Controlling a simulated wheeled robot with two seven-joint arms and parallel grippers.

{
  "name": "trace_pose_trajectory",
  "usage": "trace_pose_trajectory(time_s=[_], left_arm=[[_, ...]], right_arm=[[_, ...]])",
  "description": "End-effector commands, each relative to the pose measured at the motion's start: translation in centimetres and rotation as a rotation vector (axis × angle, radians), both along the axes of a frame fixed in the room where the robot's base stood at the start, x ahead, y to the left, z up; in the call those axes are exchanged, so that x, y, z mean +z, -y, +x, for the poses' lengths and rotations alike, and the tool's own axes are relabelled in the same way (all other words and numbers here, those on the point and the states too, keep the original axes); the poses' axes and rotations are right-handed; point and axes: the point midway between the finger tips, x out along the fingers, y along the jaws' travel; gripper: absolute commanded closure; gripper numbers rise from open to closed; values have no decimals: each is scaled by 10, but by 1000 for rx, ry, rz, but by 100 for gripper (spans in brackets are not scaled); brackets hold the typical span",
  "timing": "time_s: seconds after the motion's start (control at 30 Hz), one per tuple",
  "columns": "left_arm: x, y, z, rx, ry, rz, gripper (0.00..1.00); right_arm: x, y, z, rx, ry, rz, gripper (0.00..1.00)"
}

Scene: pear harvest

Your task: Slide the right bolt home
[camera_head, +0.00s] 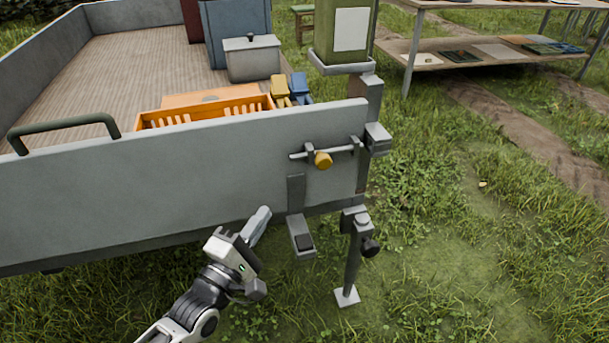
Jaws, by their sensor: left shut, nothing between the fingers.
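The right bolt (340,151) is a thin grey rod lying level on the outer face of the trailer's tailgate (180,180), near its right end. A yellow knob (323,160) sits on the rod. The rod's right end reaches close to the grey block on the corner post (376,139); I cannot tell whether it enters it. My left gripper (262,218) is shut and empty, below and to the left of the knob, in front of the tailgate's lower edge and apart from the bolt. My right gripper is out of view.
A bracket with a step-like pad (302,237) hangs below the bolt. A jack leg (352,262) with a black knob stands right of it. An orange crate (206,115) and a grey box (251,59) are on the trailer bed. Open grass (450,230) lies to the right.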

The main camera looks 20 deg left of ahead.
Motion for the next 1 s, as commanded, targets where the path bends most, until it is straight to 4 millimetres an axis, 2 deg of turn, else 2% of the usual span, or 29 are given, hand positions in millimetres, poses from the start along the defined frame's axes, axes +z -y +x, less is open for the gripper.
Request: trace_pose_trajectory(time_s=[0.17,0.53,0.7,1.0], left_arm=[[5,4,22,1,4,-2,100],[19,18,97,0,3,0,100],[25,39,109,-1,-1,-3,100],[28,50,116,-1,-1,1,100]], right_arm=[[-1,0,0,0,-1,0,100],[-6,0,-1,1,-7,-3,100],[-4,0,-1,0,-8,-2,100],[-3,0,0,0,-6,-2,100]])
